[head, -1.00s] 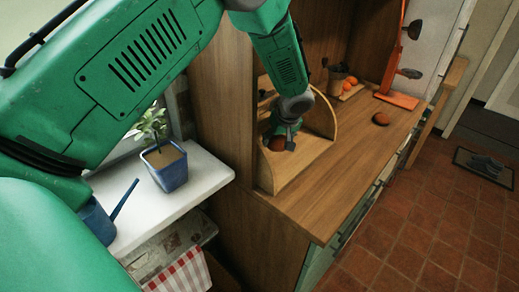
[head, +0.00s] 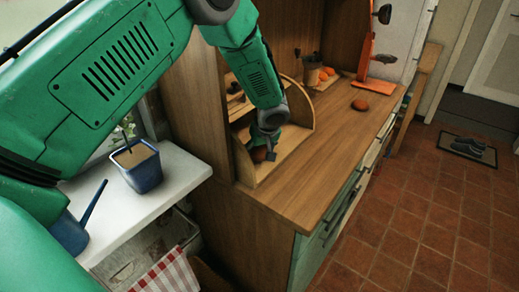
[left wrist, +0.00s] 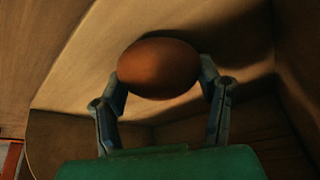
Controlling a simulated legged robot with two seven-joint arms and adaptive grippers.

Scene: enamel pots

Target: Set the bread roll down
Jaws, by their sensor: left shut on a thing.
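The brown oval bread roll (left wrist: 158,68) is between the two fingers of my left gripper (left wrist: 160,84) in the left wrist view. In the head view my left gripper (head: 264,152) reaches down into an open wooden box with curved sides (head: 301,103), and the roll (head: 258,155) shows partly behind the fingers. The gripper is shut on the roll. The roll is low, close to the box's wooden floor; I cannot tell whether it touches it. My right gripper is not in view.
Another brown roll (head: 360,105) lies on the wooden counter (head: 318,165), which is otherwise clear in front. Orange fruits (head: 326,73) and a small pot (head: 312,72) stand behind. A blue pot (head: 140,166) stands on the white sill at left.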

